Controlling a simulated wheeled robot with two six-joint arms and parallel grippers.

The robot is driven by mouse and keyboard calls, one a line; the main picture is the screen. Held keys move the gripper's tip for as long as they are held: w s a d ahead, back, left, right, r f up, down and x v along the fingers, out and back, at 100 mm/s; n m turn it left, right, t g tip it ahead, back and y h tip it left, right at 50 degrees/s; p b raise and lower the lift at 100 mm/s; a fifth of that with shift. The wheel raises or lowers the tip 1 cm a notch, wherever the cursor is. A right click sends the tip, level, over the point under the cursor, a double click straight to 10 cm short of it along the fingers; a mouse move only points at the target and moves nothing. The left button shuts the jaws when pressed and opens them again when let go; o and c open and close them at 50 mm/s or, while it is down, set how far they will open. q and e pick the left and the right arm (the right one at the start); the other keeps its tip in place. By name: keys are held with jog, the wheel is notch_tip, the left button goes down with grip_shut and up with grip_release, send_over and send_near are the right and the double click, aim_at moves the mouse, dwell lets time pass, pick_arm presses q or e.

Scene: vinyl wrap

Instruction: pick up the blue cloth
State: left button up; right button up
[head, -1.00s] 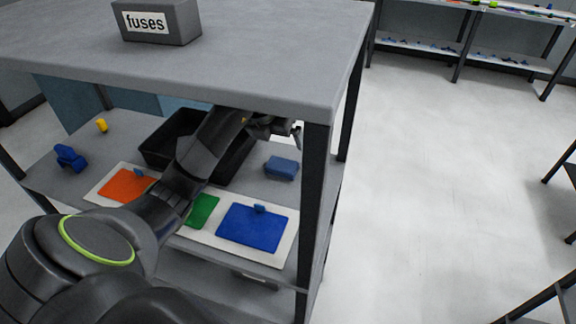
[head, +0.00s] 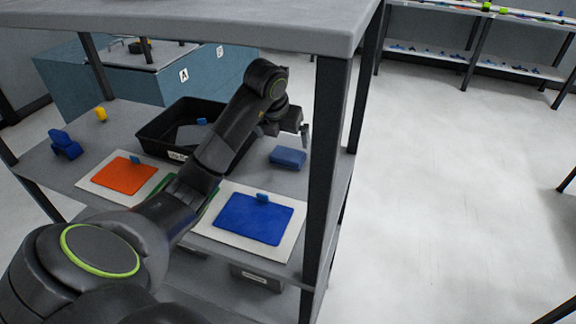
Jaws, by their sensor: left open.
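The blue cloth (head: 288,157) looks like a folded slate-blue pad. It lies flat on the grey shelf, right of the black tray and near the right shelf post. My left gripper (head: 304,132) is open and empty, just above and slightly right of the cloth in the picture. I cannot tell the exact height between them. The fingers are small and partly hidden by the wrist. My right gripper is not in view.
A black tray (head: 150,137) stands left of the cloth. White boards carry an orange panel (head: 124,177), a mostly hidden green one and a blue one (head: 250,220). A dark post (head: 327,165) and the upper shelf (head: 215,22) bound the space.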

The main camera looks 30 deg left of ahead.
aim_at(287, 154)
pick_arm(q)
jog(key=x, duration=0.3)
jog(key=shift+w+f, duration=0.1)
jog(key=shift+f, duration=0.2)
jog(key=p+x, duration=0.2)
jog(key=x, duration=0.2)
jog(key=shift+w+f, duration=0.15)
jog(key=shift+f, duration=0.15)
jog(key=shift+w+a+f, duration=0.1)
jog(key=shift+w+f, duration=0.1)
jog(key=shift+f, duration=0.2)
jog(key=c, duration=0.9)
jog(key=shift+r, duration=0.55)
notch_tip(287, 154, up, 9)
jog(key=b, duration=0.2)
jog(key=o, duration=0.5)
jog(key=shift+c, duration=0.2)
jog(key=c, duration=0.4)
